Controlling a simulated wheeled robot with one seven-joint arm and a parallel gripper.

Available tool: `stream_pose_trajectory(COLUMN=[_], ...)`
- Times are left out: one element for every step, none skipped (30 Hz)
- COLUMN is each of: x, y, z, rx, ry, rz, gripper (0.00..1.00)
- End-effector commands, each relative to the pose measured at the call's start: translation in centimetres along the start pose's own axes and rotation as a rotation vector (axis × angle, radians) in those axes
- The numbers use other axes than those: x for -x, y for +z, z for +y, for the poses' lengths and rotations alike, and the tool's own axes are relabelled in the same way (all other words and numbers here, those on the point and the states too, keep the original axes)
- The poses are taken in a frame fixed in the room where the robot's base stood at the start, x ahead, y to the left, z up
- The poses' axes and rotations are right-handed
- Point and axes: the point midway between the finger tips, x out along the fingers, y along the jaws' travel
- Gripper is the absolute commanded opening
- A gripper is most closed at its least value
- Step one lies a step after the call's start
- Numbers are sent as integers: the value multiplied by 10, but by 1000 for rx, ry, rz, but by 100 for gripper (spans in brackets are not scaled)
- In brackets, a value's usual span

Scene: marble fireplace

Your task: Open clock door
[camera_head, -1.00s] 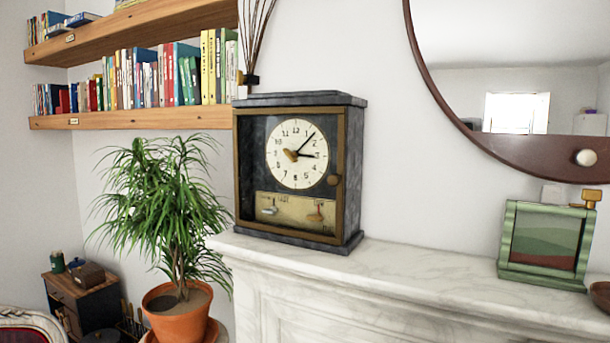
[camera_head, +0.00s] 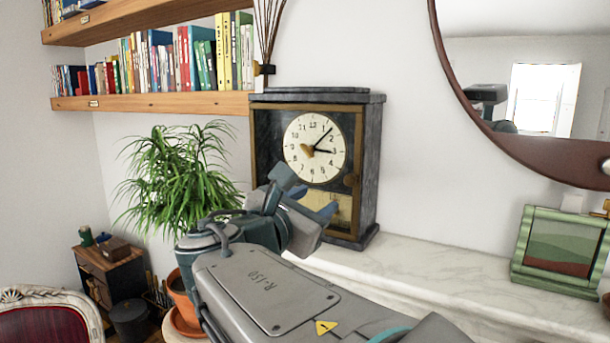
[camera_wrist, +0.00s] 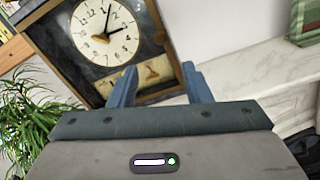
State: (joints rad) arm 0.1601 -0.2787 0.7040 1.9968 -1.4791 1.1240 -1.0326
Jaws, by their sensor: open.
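A dark mantel clock (camera_head: 368,168) stands upright on the white marble mantelpiece. The white dial (camera_head: 315,148) shows behind the glass. My gripper (camera_wrist: 158,84) is open and empty, its two blue fingers pointing toward the lower part of the clock, with no contact that I can make out. In the head view my arm and wrist hide the clock's lower left.
The marble mantelpiece (camera_head: 420,270) is clear right of the clock, up to a green picture frame (camera_head: 560,252). A round mirror (camera_head: 470,100) hangs above. A potted plant (camera_head: 180,180) and wooden bookshelves (camera_head: 160,103) are on the left.

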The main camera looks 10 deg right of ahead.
Motion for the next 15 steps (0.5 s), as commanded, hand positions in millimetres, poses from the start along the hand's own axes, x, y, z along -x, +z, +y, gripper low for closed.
stream_pose_trajectory(x=[-4,-7,-12,-16,-22,-30,-36,-43,-52,-59,-65,-74,-80,-86,-94], y=[2,2,2,2,2,2,2,2,2,2,2,2,2,2,2], z=[1,1,1,1,1,0,1,1,1,0,0,1,1,0,1], rx=[5,6,6,7,7,6,5,6,5,4,5,4,4,4,4], ry=[1,0,0,0,-1,-2,-2,-3,-2,-4,-3,-2,-2,-3,-2], rz=[-3,-3,-3,-3,-1,0,-1,0,0,0,0,1,1,1,0], gripper=[44,44,44,44,44,44,44,44,44,44,44,44,44,44,44])
